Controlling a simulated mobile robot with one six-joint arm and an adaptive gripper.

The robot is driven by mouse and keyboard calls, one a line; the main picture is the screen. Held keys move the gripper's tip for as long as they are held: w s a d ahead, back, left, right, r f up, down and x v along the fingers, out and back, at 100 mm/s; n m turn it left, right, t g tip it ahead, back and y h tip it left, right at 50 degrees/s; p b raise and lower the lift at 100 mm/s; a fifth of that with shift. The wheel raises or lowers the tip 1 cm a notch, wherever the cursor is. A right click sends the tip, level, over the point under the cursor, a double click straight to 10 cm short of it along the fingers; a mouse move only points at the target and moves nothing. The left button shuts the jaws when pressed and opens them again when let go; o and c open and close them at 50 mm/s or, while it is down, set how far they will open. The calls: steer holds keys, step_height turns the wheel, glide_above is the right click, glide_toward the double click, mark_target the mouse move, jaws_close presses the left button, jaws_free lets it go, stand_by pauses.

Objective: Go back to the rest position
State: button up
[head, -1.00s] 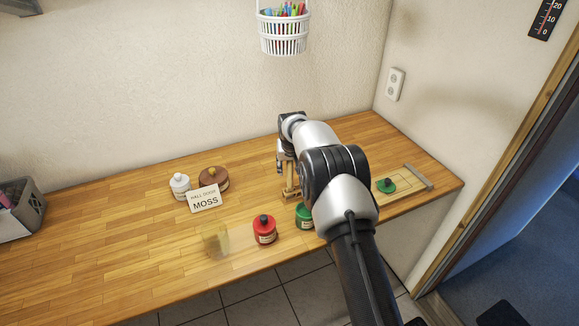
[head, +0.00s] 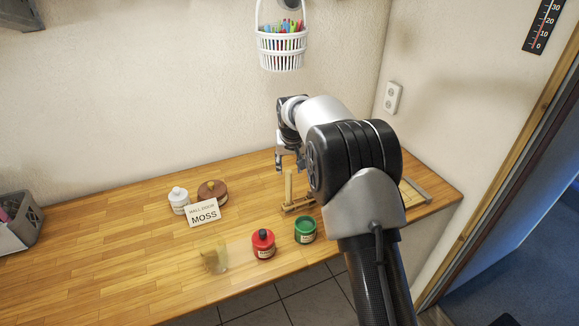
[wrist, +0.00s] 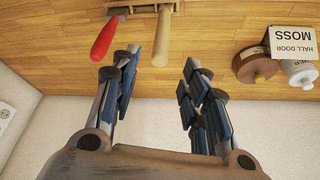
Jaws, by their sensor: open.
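My gripper (head: 288,162) hangs above the wooden worktop (head: 120,228), near the wall, with its fingers pointing down. In the wrist view my gripper (wrist: 158,75) has its fingers spread apart with nothing between them. A wooden rack (head: 299,206) stands on the worktop just below and in front of it. In the wrist view the rack shows with a red-handled tool (wrist: 104,38) and a pale wooden handle (wrist: 162,38) beyond the fingertips, apart from them. My arm hides part of the right side of the worktop.
A red bottle (head: 263,244) and a green jar (head: 305,230) stand near the front edge. A sign reading MOSS (head: 203,212), a white bottle (head: 179,200) and a brown pot (head: 212,191) stand to the left. A white basket (head: 281,47) hangs on the wall above.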

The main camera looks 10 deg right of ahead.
stand_by(0.4)
steer(key=s+d+r+b, duration=0.1)
steer(key=s+r+b, duration=0.1)
steer(key=s+r, duration=0.35)
steer(key=s+d+r+b, duration=0.1)
steer(key=s+r+b, duration=0.1)
steer(key=s, duration=0.7)
steer(key=s+d+r+b, duration=0.15)
steer(key=s+r, duration=0.25)
steer(key=s, duration=0.4)
steer(key=s+f+b, duration=0.2)
steer(key=s+f, duration=0.2)
steer(key=s, duration=0.9)
steer(key=s+f+b, duration=0.3)
steer(key=s+f, duration=0.1)
steer(key=s, duration=0.9)
steer(key=shift+s+d+f, duration=0.2)
steer(key=shift+f, duration=0.05)
